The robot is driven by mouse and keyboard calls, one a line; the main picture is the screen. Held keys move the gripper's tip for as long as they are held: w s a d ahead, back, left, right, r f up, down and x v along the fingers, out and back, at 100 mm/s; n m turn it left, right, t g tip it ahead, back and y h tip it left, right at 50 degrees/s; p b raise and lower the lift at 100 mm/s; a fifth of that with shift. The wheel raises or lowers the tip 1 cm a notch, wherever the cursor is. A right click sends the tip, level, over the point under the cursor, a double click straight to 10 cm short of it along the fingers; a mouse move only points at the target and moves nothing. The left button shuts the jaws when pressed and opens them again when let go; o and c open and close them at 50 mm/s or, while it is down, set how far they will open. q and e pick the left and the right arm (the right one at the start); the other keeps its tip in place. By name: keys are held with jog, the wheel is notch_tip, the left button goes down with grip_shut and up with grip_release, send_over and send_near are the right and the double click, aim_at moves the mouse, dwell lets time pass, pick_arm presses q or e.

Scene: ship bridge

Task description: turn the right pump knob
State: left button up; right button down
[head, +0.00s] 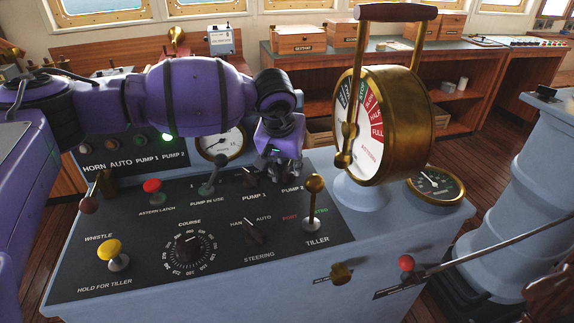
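The control console (130,285) has a dark panel with a "PUMP 1" label and a partly covered "PUMP 2" label to its right. A small dark knob (251,178) sits above the "PUMP 1" label. My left gripper (284,178) points down at the panel just above the "PUMP 2" label. It hides the place where the right pump knob would be, so I cannot see that knob or tell whether the fingers touch it. The fingers are small and dark, and their opening is unclear. My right gripper is not in view.
The tiller lever (313,205) stands close in front and right of my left gripper. The brass engine telegraph (385,120) rises to the right. A round gauge (220,142) and the pump-in-use lever (212,175) are to the left. The steering knob (255,232) is nearer.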

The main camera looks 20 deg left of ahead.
pick_arm(q)
jog(key=shift+c, duration=0.4)
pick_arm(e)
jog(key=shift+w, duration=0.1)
pick_arm(q)
grip_shut()
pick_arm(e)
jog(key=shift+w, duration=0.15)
